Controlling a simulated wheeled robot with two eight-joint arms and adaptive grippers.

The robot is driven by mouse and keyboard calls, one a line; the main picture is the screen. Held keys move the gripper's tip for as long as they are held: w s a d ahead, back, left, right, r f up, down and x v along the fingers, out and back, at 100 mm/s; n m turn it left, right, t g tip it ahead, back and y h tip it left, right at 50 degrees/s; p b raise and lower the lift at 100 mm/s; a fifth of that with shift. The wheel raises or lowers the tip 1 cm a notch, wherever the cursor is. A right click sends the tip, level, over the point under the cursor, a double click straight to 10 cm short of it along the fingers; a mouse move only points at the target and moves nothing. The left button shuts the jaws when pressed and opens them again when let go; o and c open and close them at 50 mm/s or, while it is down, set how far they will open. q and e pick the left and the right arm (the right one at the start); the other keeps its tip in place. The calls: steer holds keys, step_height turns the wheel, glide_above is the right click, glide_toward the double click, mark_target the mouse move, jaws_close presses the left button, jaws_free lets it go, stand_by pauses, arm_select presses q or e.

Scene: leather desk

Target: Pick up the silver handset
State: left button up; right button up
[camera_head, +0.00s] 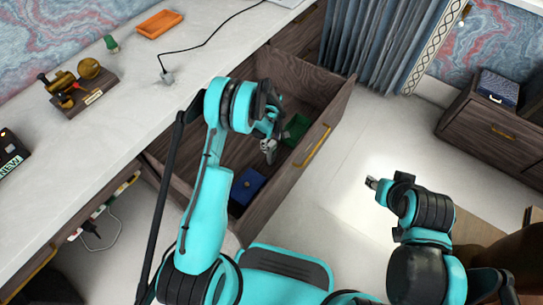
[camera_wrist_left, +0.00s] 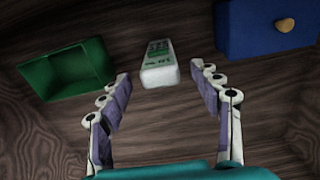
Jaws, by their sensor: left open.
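In the left wrist view, the silver handset (camera_wrist_left: 158,62), a pale block with a green label and dark marks, lies on the dark wood drawer floor. My left gripper (camera_wrist_left: 160,74) is open, with one fingertip to each side of the handset's near end. No contact shows. In the head view my left gripper (camera_head: 268,148) reaches down into the open drawer (camera_head: 227,150); I cannot make out the handset there. My right gripper (camera_head: 372,183) is over the floor to the right, apart from the drawer; its fingers are too small to judge.
A green open box (camera_wrist_left: 66,70) lies left of the handset, and a blue box with a round knob (camera_wrist_left: 268,26) lies right. The drawer's front wall (camera_head: 315,150) rises beside my left gripper. A white desktop (camera_head: 130,115) borders the drawer on the left.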

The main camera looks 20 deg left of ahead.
arm_select(q)
steer(key=shift+r, duration=0.1)
jaws_close()
